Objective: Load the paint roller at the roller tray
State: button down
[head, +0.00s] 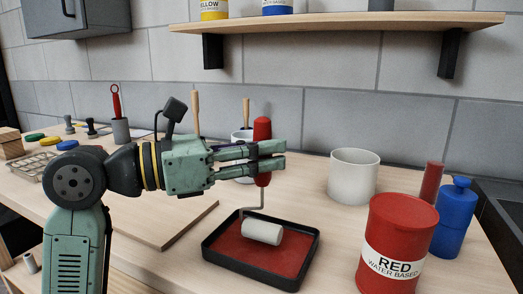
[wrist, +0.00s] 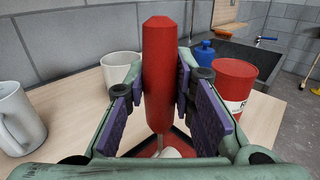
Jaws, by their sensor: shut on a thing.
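My gripper (head: 262,158) is shut on the red handle of the paint roller (head: 263,128). The handle stands upright between the finger pads, and it also shows in the wrist view (wrist: 160,75). The white roller head (head: 262,231) hangs below on its wire frame, over the red paint in the black roller tray (head: 306,262). The head appears to touch the paint, though the exact contact is hard to tell. In the wrist view the gripper (wrist: 160,100) and handle hide most of the tray.
A red paint can (head: 392,225) stands right of the tray, with a blue bottle (head: 454,222) and a red cylinder (head: 431,182) behind it. A white pot (head: 353,176) stands behind the tray. A flat board (head: 165,222) lies to the left. A shelf (head: 340,22) hangs above.

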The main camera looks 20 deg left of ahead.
aim_at(261, 119)
jog(key=shift+f+b, duration=0.65)
jog(key=shift+b, duration=0.1)
dwell(1.8)
jog(key=shift+r+p, duration=2.25)
jog(key=shift+r, duration=1.4)
jog(key=shift+s+f, duration=0.1)
jog(key=shift+s, duration=0.05)
